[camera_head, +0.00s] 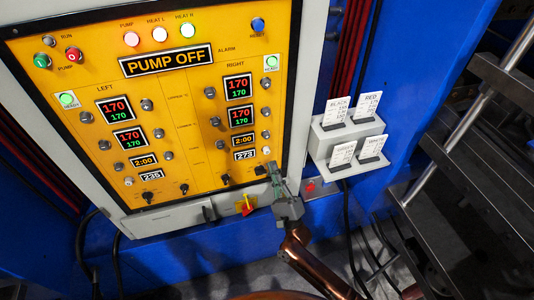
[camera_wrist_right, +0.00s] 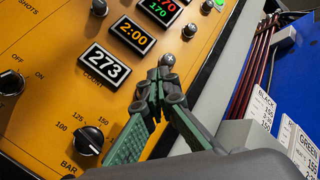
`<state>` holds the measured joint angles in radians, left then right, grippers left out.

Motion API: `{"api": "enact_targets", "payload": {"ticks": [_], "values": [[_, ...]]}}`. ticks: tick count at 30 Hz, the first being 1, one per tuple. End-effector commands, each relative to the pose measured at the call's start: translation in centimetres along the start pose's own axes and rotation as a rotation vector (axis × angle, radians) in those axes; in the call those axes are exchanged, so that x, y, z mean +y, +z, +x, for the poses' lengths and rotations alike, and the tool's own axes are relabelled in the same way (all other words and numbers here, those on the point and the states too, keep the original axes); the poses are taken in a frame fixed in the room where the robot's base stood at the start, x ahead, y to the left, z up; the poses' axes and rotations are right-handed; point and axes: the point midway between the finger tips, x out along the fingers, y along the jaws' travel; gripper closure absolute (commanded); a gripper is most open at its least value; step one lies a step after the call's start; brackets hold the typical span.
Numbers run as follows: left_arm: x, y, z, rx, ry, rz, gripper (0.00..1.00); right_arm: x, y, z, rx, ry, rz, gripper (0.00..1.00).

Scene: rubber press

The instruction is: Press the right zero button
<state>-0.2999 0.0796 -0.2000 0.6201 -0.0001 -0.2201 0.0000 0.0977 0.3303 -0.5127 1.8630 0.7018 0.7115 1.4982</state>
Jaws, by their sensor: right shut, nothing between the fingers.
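The right zero button (camera_head: 266,150) is a small pale round button beside the right count display (camera_head: 245,154), which reads 273. In the right wrist view the button (camera_wrist_right: 167,60) shows just past my fingertips, partly covered by them. My right gripper (camera_head: 272,166) is shut and empty, its green-grey fingertips (camera_wrist_right: 166,76) together and pointing at the panel. In the head view the tips sit just below the button. I cannot tell whether they touch it. My left gripper is not in view.
The yellow panel (camera_head: 205,165) carries several knobs and displays. The black bar knob (camera_wrist_right: 89,140) lies left of my fingers. Below is a red-yellow switch (camera_head: 245,205). A grey card holder (camera_head: 328,145) stands right of the panel; dark metal machinery (camera_head: 480,140) is farther right.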

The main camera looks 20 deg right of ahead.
Motion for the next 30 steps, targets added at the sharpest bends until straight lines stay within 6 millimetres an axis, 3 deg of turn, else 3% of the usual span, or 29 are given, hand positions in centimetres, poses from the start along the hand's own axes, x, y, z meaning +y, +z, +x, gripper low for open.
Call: {"api": "enact_targets", "payload": {"ticks": [10,30], "values": [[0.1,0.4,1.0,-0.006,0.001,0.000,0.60,1.4,-1.4,1.8,-0.001,0.001,0.000,1.00],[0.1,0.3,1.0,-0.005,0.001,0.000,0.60,1.4,-1.4,1.9,0.000,0.000,0.000,1.00]]}}
